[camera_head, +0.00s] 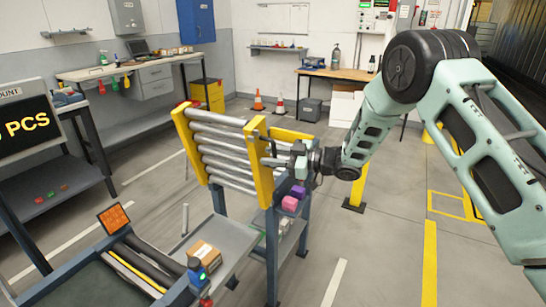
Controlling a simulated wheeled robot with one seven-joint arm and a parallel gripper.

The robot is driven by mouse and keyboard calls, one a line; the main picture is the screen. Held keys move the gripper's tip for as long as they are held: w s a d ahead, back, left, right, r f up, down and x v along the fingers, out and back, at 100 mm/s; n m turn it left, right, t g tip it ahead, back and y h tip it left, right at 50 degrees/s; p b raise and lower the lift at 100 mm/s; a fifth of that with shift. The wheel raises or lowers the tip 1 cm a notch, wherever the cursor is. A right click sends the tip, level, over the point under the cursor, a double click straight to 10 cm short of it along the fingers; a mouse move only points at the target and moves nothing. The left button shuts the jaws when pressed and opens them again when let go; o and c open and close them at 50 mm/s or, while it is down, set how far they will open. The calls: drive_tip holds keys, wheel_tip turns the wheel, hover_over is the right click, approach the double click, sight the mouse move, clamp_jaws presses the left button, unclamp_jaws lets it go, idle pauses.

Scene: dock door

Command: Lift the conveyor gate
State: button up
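The conveyor gate (226,152) has yellow side rails and several grey rollers. It stands steeply tilted up above the blue-grey conveyor frame, near the middle of the head view. My gripper (279,156) is at the gate's right side rail, reaching in from the right. Its fingers are small and partly lost against the rail and rollers. I cannot tell whether they are shut on the gate or only beside it.
A cardboard box (205,256) lies on the grey tray (228,239) below the gate. Pink and purple blocks (291,201) sit on the right-hand shelf. A yellow post (356,188) stands to the right.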

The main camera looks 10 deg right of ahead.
drive_tip(key=b+v, duration=0.3)
drive_tip(key=v, duration=1.4)
drive_tip(key=shift+d, duration=0.2)
drive_tip(key=shift+s+f, duration=0.1)
drive_tip(key=s+a+r+m+t+h, duration=0.1)
drive_tip(key=a+r+m+h, duration=0.15)
drive_tip(key=a+h, duration=0.2)
drive_tip(key=s+a+r+m+t+h, duration=0.1)
drive_tip(key=a+m+h, duration=0.25)
drive_tip(key=a, duration=0.25)
drive_tip(key=s+a+f+m+g+h+p, duration=0.1)
drive_tip(key=s+g+h, duration=0.5)
drive_tip(key=s, duration=2.9)
drive_tip(key=a+f+m+g, duration=0.1)
drive_tip(key=g, duration=0.2)
drive_tip(key=shift+g+h, duration=0.3)
drive_tip(key=shift+h, duration=0.1)
